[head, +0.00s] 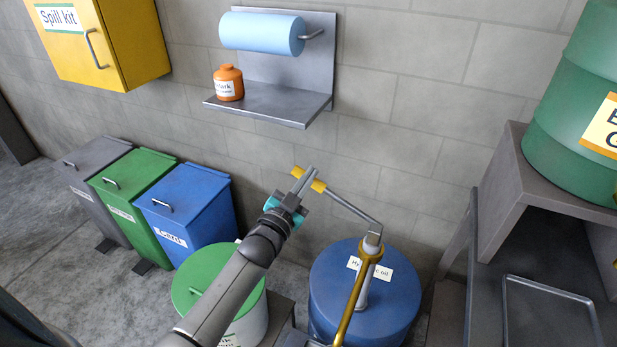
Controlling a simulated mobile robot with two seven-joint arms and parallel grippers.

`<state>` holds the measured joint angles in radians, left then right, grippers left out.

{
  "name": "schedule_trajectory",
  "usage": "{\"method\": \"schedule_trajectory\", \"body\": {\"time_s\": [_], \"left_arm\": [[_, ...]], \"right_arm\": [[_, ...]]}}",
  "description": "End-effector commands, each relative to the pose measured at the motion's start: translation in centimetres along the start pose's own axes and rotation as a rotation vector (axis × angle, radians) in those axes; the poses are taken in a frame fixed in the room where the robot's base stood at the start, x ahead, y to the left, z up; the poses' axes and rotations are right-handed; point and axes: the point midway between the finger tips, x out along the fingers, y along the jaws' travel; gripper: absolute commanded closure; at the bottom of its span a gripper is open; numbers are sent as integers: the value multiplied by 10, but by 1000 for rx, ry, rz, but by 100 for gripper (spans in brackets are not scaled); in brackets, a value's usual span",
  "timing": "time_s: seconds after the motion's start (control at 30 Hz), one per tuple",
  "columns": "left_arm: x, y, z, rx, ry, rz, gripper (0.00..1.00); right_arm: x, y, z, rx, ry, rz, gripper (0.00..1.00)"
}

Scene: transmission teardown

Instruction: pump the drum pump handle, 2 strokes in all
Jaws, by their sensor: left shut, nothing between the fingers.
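The drum pump (371,262) stands on top of a blue drum (335,297) with a white oil label. Its grey handle lever (352,208) runs up and left from the pump head to a yellow grip (318,186). My left gripper (305,178) is at the yellow grip, its fingers shut and crossing in front of the grip's middle. The grip shows on both sides of the fingers, and nothing is held between them. Whether the fingers touch the grip cannot be told. A brass-coloured pipe (356,290) comes down from the pump head. My right gripper is not in view.
A lidded green-and-white bin (251,325) stands left of the drum, below my left arm. Grey, green and blue bins (187,212) line the wall. A shelf (268,101) with an orange bottle (228,83) is above. A dark bench (490,200) with a green drum (570,130) is at right.

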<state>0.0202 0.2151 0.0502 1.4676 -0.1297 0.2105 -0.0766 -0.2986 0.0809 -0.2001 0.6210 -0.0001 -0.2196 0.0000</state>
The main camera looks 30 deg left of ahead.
Motion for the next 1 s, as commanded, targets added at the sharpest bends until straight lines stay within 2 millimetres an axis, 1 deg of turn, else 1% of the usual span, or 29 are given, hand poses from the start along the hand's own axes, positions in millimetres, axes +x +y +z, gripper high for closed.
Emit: {"method": "schedule_trajectory", "body": {"time_s": [0.17,0.43,0.57,0.8,1.0], "left_arm": [[-1,0,6,-20,-1,-3,100],[-3,-1,22,-100,-2,-15,100],[-5,0,38,-169,-3,-25,100],[-10,5,73,-341,-6,-48,100],[-14,12,95,-461,-7,-65,100]], "right_arm": [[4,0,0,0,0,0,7],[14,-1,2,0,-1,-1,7],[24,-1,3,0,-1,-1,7],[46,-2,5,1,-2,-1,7],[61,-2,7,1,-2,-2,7]]}}
